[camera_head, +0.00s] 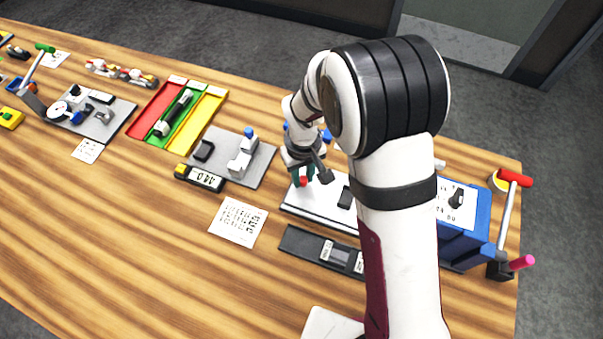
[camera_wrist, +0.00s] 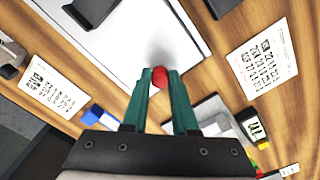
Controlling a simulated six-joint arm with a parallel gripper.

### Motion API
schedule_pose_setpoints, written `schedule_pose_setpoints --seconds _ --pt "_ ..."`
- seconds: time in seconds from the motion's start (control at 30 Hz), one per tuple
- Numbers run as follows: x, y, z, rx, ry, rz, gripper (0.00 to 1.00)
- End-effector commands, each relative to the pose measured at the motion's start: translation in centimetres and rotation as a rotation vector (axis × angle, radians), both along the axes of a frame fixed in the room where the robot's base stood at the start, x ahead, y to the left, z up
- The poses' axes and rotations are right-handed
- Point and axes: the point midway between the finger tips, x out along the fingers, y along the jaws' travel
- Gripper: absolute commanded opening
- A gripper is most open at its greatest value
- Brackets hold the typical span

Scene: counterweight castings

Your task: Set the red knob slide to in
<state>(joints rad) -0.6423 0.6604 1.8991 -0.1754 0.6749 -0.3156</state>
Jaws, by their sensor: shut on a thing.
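The red knob (camera_wrist: 159,77) sits between the two green fingertips of my gripper (camera_wrist: 160,88) in the wrist view. The fingers are shut on the knob, with one finger on each side. In the head view my gripper (camera_head: 304,174) reaches down at the left end of a white plate (camera_head: 318,205), and the red knob (camera_head: 303,181) shows small at its fingertips. The white plate also shows in the wrist view (camera_wrist: 120,40) beyond the knob. The slide's track and any in or out marks cannot be made out.
A grey plate with a white fixture (camera_head: 240,157) stands left of my gripper. A digital readout (camera_head: 206,178) and a printed sheet (camera_head: 238,221) lie nearby. A dark bar (camera_head: 300,241) lies in front of the white plate.

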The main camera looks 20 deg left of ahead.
Motion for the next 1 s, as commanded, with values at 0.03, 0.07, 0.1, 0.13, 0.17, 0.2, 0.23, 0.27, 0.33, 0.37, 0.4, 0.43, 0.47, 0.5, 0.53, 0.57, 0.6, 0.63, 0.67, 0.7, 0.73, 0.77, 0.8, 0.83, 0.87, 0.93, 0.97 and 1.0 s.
schedule_pose_setpoints --seconds 0.03,0.07,0.1,0.13,0.17,0.2,0.23,0.27,0.33,0.37,0.4,0.43,0.47,0.5,0.53,0.57,0.6,0.63,0.67,0.7,0.73,0.77,0.8,0.83,0.87,0.93,0.97,1.0 --pt "0.0 -0.8 0.1 -0.001 0.002 -0.004 0.0" --pt "0.1 -1.4 0.1 0.0 0.001 -0.005 0.0" --pt "0.1 -2.3 0.1 0.0 0.001 -0.005 0.0" --pt "0.1 -3.1 0.1 -0.001 0.002 -0.006 0.0" --pt "0.1 -3.7 0.1 0.0 0.001 -0.005 0.0" --pt "0.1 -4.6 0.1 0.0 0.001 -0.005 0.0" --pt "0.1 -5.2 0.1 0.0 0.001 -0.005 0.0" --pt "0.1 -5.8 0.0 0.0 0.001 -0.004 0.0" --pt "0.1 -6.7 0.0 0.001 0.001 -0.004 0.0" --pt "0.0 -7.0 0.0 0.001 0.001 -0.003 0.0" --pt "0.1 -7.3 0.0 0.001 0.001 -0.002 0.0" --pt "0.1 -7.5 0.0 0.001 0.0 -0.002 0.0" --pt "0.1 -7.6 0.0 0.001 -0.001 -0.001 0.0" --pt "0.1 -7.7 0.0 0.001 -0.001 -0.001 0.0" --pt "0.1 -7.7 0.0 0.0 0.0 0.0 0.0" --pt "0.1 -7.7 0.0 -0.001 -0.001 0.0 0.0" --pt "0.1 -7.7 0.0 -0.001 -0.001 0.0 0.0" --pt "0.1 -7.8 0.0 -0.001 -0.001 0.0 0.0" --pt "0.1 -7.8 0.0 -0.001 0.0 0.0 0.0" --pt "0.1 -7.8 0.0 -0.002 -0.001 0.0 0.0" --pt "0.1 -7.8 0.0 -0.002 -0.001 0.0 0.3" --pt "0.1 -7.8 0.0 -0.002 -0.001 0.0 0.36" --pt "0.1 -7.8 0.0 -0.001 0.0 0.0 0.43" --pt "0.1 -7.8 0.0 -0.001 0.0 0.0 0.48" --pt "0.1 -7.7 0.0 -0.001 0.0 0.0 0.54" --pt "0.1 -7.7 0.0 -0.001 0.001 0.0 0.57" --pt "0.1 -7.7 0.0 -0.001 0.001 0.0 0.57" --pt "0.0 -7.7 0.0 -0.001 0.001 0.0 0.57"
